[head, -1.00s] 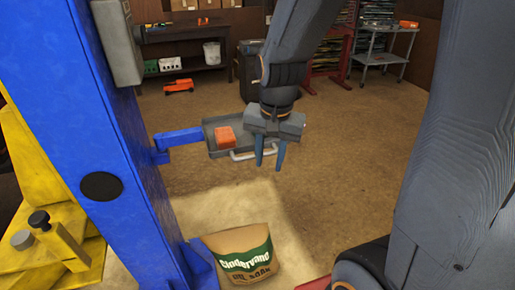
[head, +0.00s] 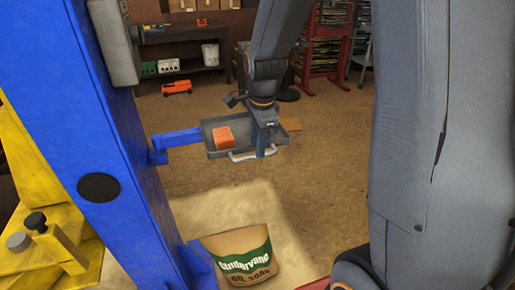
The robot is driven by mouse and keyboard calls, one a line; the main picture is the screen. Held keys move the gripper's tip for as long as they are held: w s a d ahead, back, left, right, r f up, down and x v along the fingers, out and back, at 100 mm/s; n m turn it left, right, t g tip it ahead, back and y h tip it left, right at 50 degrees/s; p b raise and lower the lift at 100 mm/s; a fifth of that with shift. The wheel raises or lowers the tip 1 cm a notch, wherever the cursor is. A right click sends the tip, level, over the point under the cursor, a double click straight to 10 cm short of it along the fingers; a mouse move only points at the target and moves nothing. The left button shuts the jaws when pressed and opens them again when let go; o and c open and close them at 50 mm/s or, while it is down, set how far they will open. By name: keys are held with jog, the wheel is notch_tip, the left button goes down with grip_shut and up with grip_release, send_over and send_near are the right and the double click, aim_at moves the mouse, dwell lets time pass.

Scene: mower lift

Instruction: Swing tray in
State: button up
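The tray (head: 242,130) is shallow and dark grey. It hangs out to the right of the blue post (head: 118,140) on a short blue swing arm (head: 182,138). An orange block (head: 223,136) lies in its left part. A pale looped handle (head: 243,156) runs along its near edge. My gripper (head: 262,150) points down at the right part of this handle, its fingers overlapping it in the picture. The fingers are seen edge-on, one in front of the other, so the gap between them and any grip on the handle are hidden.
A paper sack (head: 244,256) stands on the floor by the post's foot. A yellow machine part with knobs (head: 45,240) is at the left. A bench (head: 185,55) and red rack (head: 322,50) stand far back. The floor around the tray is open.

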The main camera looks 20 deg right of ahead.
jog(key=shift+w+f, duration=0.2)
jog(key=shift+f, duration=1.15)
grip_shut()
